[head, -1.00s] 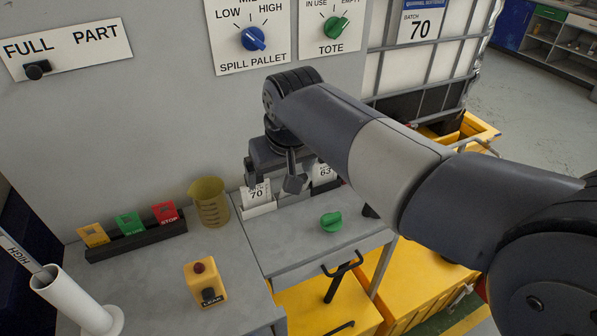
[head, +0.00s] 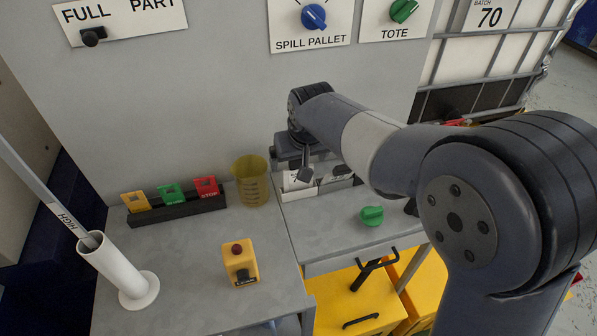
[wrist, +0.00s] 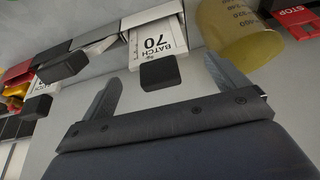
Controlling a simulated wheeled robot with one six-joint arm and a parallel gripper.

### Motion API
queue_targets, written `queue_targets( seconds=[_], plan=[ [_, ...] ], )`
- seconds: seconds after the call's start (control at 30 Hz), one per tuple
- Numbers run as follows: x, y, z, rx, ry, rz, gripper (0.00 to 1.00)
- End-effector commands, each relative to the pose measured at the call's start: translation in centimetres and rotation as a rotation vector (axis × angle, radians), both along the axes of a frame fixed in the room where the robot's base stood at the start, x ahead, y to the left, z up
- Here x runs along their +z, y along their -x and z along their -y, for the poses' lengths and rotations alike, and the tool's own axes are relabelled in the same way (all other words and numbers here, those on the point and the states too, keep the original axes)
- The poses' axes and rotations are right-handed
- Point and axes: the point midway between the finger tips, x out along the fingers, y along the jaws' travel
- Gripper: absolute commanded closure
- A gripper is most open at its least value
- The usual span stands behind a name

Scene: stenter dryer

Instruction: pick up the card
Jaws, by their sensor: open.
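A white card printed BATCH 70 (wrist: 154,42) stands in a white holder at the back of the grey bench. In the head view the same card (head: 296,181) is partly covered by my gripper (head: 303,168). My gripper (wrist: 160,76) is open and empty, its two fingers pointing at the card from either side. A dark block (wrist: 160,73) shows at the card's near edge, between the fingers; I cannot tell whether it belongs to the card. No contact with the card can be made out.
A second card (wrist: 85,45) stands in a holder beside it. A yellow beaker (head: 250,182) stands close on the other side. A rack (head: 178,208) holds yellow, green and red tags. A green knob (head: 371,216) lies on the bench in front.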

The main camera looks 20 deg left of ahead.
Motion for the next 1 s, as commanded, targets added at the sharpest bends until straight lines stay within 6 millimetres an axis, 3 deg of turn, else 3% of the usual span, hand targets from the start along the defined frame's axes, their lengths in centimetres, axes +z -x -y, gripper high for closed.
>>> queue_targets(
  seconds=[0.17,0.43,1.0],
  plan=[
    [-1.6,-0.6,-0.4,0.0,0.001,-0.001,0.06],
    [-1.9,-0.6,-0.5,0.001,0.0,0.001,0.07],
    [-1.8,-0.6,-0.5,0.001,0.0,0.001,0.54]
  ],
)
